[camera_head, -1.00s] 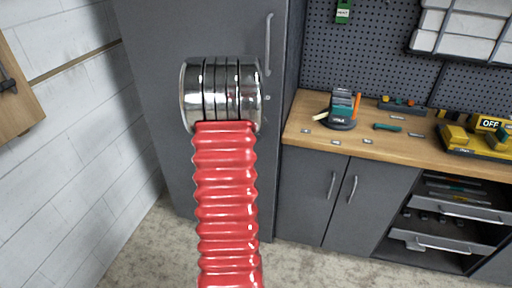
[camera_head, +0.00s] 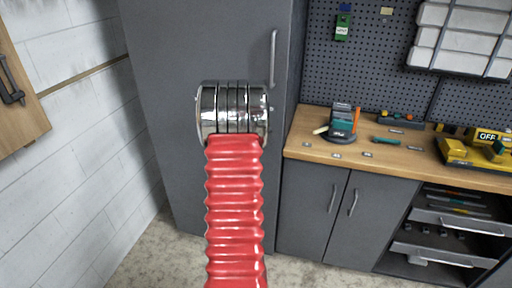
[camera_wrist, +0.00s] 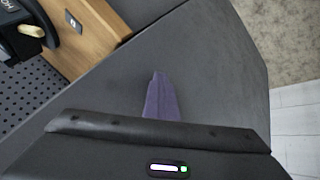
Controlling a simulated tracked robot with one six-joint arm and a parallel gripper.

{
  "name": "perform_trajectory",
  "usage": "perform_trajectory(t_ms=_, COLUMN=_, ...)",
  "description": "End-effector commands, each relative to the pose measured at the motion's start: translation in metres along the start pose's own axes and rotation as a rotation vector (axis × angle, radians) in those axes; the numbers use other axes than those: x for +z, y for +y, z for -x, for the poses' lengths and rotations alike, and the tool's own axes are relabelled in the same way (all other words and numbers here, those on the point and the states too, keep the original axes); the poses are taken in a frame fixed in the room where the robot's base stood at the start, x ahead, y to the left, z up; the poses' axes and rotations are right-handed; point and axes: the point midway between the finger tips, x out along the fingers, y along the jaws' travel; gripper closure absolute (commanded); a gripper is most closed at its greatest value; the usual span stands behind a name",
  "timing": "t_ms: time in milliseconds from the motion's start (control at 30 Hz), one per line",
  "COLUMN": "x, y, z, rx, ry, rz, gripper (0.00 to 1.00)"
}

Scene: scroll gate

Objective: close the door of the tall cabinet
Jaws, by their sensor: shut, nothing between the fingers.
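The tall grey cabinet (camera_head: 165,50) stands at the left centre in the head view. Its door carries a vertical handle (camera_head: 272,58) near the right edge. The door looks flush with the cabinet front, but a small gap cannot be ruled out. My arm covers its lower right part. My gripper is hidden behind my arm in the head view. In the wrist view my gripper (camera_wrist: 160,98) shows as purple fingers held together, empty, in front of a broad grey panel (camera_wrist: 215,60) that looks like the door. Whether the fingertips touch it I cannot tell.
A wooden workbench (camera_head: 400,157) with tools and grey cupboards (camera_head: 312,205) stands right of the cabinet. A pegboard (camera_head: 370,70) hangs above it. A white block wall (camera_head: 85,140) and a wooden wall panel (camera_head: 20,90) are at left. Bare floor (camera_head: 160,258) shows in front.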

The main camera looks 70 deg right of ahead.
Motion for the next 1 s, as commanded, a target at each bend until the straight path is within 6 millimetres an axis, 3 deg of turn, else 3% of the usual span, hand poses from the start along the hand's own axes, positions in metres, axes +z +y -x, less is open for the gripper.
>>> perform_trajectory(t_ms=33, x=-0.009, y=0.013, z=-0.004, rx=0.013, ry=0.034, rz=-0.003, gripper=1.0)
perform_trajectory(t_ms=167, x=-0.004, y=0.009, z=0.001, rx=0.013, ry=0.031, rz=-0.004, gripper=1.0)
perform_trajectory(t_ms=533, x=0.031, y=-0.021, z=0.04, rx=0.011, ry=0.012, rz=0.0, gripper=1.0)
perform_trajectory(t_ms=1000, x=0.044, y=0.004, z=0.097, rx=0.011, ry=0.013, rz=-0.002, gripper=1.0)
